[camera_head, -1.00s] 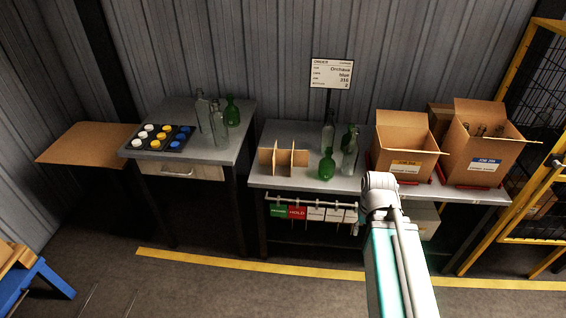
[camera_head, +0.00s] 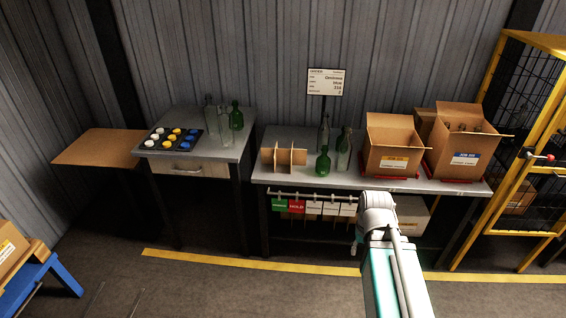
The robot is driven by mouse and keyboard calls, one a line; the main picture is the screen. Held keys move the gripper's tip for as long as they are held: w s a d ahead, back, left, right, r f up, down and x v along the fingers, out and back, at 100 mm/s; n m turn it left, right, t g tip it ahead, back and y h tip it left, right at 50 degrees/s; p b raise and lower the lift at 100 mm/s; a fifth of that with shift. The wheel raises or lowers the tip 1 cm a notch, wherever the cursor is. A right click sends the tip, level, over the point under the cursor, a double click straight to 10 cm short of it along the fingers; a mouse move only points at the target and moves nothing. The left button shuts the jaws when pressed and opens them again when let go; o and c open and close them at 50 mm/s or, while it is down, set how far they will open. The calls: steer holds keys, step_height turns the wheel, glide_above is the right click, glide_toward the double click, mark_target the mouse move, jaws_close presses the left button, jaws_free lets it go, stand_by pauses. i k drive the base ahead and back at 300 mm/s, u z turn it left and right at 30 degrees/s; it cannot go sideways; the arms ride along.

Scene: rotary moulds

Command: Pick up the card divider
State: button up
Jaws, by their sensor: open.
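The card divider (camera_head: 291,158) is a set of tan cardboard panels slotted together. It stands upright near the left end of the grey right-hand workbench (camera_head: 345,179). Green and clear bottles stand to its right, with a green bottle (camera_head: 323,162) closest. Part of my arm rises from the bottom of the picture in front of the bench, to the right of the divider. My gripper does not show in this view, and nothing visible touches the divider.
Two open cardboard boxes (camera_head: 389,158) (camera_head: 466,157) stand on the bench's right side. A sign (camera_head: 326,83) rises behind it, and tags hang from a front rail (camera_head: 300,194). The left table (camera_head: 216,152) holds a cap tray and bottles. A yellow cage (camera_head: 497,150) stands right. Floor in front is clear.

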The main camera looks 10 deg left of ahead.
mark_target(284, 157)
steer(key=u, duration=0.2)
steer(key=i, duration=1.35)
steer(key=z, duration=0.1)
